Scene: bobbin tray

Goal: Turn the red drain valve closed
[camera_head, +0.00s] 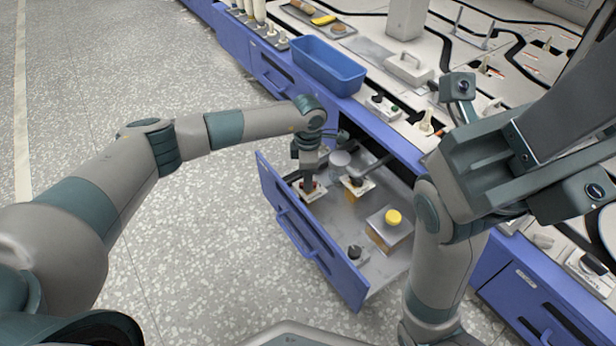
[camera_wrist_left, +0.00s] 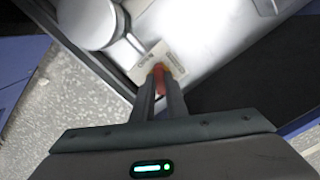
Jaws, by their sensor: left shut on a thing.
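The red drain valve (camera_wrist_left: 159,78) shows in the left wrist view as a red handle on a pale labelled plate (camera_wrist_left: 172,58). My left gripper (camera_wrist_left: 160,88) is shut on the red handle, with one finger on each side of it. In the head view my left gripper (camera_head: 307,184) points down into the open drawer (camera_head: 352,262) at its left end, over the valve's pale base (camera_head: 318,192). The gripper mostly hides the red handle there. My right arm comes in from the right, in front of the worktop; its fingertips cannot be made out.
A blue bin (camera_head: 328,66) stands on the worktop above. The floor left of the drawer is clear.

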